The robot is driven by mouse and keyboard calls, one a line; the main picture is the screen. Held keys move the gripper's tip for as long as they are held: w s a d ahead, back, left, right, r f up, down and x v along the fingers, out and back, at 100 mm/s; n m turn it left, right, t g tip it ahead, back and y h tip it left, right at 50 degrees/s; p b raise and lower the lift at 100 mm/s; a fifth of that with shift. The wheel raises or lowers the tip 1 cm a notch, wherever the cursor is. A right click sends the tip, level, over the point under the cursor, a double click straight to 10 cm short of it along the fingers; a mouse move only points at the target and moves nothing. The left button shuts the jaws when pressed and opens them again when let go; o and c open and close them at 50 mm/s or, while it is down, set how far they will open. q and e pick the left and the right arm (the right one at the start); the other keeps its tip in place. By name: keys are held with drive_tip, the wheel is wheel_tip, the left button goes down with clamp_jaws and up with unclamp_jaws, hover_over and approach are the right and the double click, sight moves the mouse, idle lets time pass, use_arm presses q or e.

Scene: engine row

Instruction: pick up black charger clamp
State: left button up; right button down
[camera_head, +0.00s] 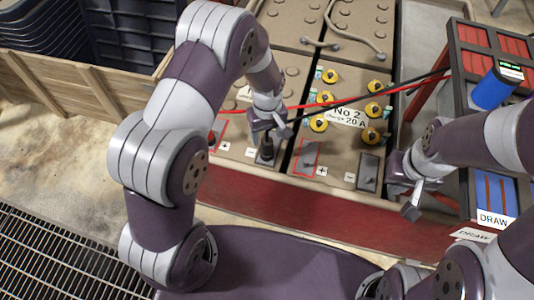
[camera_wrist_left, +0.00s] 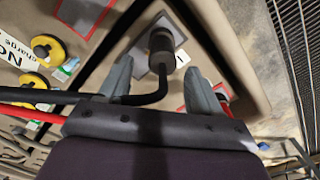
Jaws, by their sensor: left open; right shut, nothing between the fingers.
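The black charger clamp (camera_head: 267,150) stands on a grey metal plate near the front edge of the tan battery tops, beside a minus sign. In the left wrist view the clamp (camera_wrist_left: 162,45) is a dark cylinder with a bent black cable. My left gripper (camera_head: 268,128) is right above it in the head view. In the left wrist view my left gripper (camera_wrist_left: 162,90) is open, with the cable's bend between its fingers and the clamp's head just beyond the fingertips. My right gripper (camera_head: 411,196) is shut and empty, right of the batteries.
A red cable (camera_head: 400,88) and the black cable (camera_head: 392,91) run right across the batteries. A wooden crate (camera_head: 95,85) is at left.

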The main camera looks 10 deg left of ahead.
sight(267, 140)
use_arm(q)
drive_tip(key=f, duration=0.2)
drive_tip(key=f+b, duration=0.1)
drive_tip(key=f, duration=0.1)
drive_tip(key=f+b, duration=0.1)
drive_tip(key=f, duration=0.1)
drive_tip(key=shift+s, duration=0.25)
drive_tip(key=shift+r, duration=0.1)
clamp_jaws()
drive_tip(key=shift+r, duration=0.1)
